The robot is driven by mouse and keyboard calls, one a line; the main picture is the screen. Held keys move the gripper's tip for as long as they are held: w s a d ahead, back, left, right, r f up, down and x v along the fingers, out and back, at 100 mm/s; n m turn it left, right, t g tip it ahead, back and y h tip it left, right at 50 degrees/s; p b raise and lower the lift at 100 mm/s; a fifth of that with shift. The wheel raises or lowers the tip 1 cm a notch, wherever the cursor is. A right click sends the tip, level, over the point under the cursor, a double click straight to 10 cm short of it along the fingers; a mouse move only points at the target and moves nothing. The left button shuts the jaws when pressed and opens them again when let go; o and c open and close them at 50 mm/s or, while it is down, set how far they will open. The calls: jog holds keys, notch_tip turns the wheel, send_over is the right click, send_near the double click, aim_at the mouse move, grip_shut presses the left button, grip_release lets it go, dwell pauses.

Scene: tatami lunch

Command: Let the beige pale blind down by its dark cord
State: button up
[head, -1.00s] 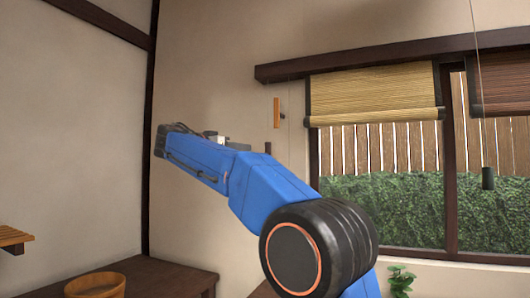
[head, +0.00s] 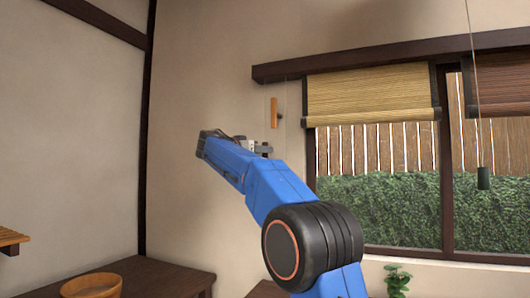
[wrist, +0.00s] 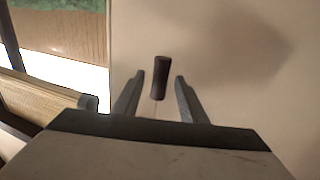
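The beige pale blind (head: 370,95) is rolled partway up at the top of the left window pane. In the wrist view its edge (wrist: 45,92) shows at the left. A dark cylindrical cord pull (wrist: 161,78) hangs on a thin cord near the wall, seen in the wrist view between and just beyond my fingertips. My gripper (wrist: 159,82) is open, with a finger on each side of the pull and a gap visible on both sides. In the head view my gripper (head: 262,149) is beside the wall, left of the window; the pull cannot be made out clearly there.
A wooden cleat (head: 274,112) is on the wall above my gripper. A darker brown blind (head: 502,84) hangs at the right, with another dark pull (head: 483,178) on a long cord. A wooden tub (head: 92,286) and a plant (head: 397,279) stand below.

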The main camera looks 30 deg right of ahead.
jog(key=shift+x, duration=1.3)
grip_shut()
notch_tip(320, 180, down, 41)
grip_release()
jog(key=shift+a, duration=0.15)
jog(key=v, duration=1.7)
jog(key=shift+s, duration=0.15)
